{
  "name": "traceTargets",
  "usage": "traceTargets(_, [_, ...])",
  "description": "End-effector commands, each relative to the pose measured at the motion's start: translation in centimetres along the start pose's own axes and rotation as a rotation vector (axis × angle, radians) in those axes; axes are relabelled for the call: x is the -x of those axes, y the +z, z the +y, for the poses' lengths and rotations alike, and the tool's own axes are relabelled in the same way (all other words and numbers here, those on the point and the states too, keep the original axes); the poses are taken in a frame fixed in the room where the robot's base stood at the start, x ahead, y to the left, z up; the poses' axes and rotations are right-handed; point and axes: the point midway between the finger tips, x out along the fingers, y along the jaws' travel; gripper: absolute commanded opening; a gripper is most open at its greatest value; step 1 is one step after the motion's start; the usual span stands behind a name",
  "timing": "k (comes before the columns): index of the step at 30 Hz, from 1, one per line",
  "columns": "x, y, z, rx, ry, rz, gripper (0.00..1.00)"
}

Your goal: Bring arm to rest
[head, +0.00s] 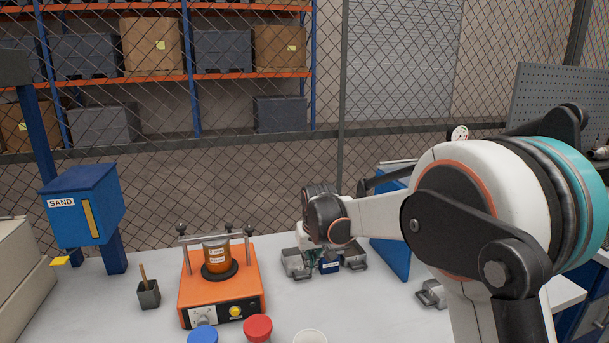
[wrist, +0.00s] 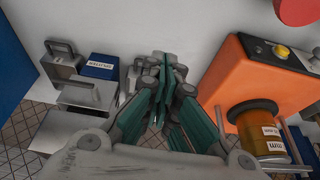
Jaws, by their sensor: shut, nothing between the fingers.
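My gripper (wrist: 163,75) shows in the wrist view with its teal-padded fingers drawn together and nothing between them. In the head view my white arm comes in from the right and reaches over the table. The gripper there is mostly hidden behind the dark wrist joint, just above the small metal holders. In the wrist view the fingers point between those holders on the left and the orange machine on the right.
An orange machine (head: 224,287) holds an amber jar (head: 215,258). A metal clamp (wrist: 85,92) flanks a blue labelled block (wrist: 98,66). A blue SAND dispenser (head: 83,205), a small dark pot (head: 148,295), and red (head: 258,328) and blue (head: 203,334) lids stand nearby. A mesh fence is behind.

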Motion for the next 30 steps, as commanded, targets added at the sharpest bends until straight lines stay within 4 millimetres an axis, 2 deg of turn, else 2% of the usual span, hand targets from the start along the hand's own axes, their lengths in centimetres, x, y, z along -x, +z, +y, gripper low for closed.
traceTargets(5, [3.6, 1.7, 1.4, -0.018, 0.006, 0.021, 0.00])
traceTargets(11, [9.3, 5.4, 3.5, -0.049, 0.018, 0.060, 0.00])
traceTargets(15, [13.1, 8.7, 4.9, -0.073, 0.028, 0.090, 0.00])
traceTargets(21, [17.3, 14.2, 6.4, -0.105, 0.043, 0.132, 0.00])
traceTargets(30, [21.2, 23.2, 7.9, -0.154, 0.069, 0.196, 0.00])
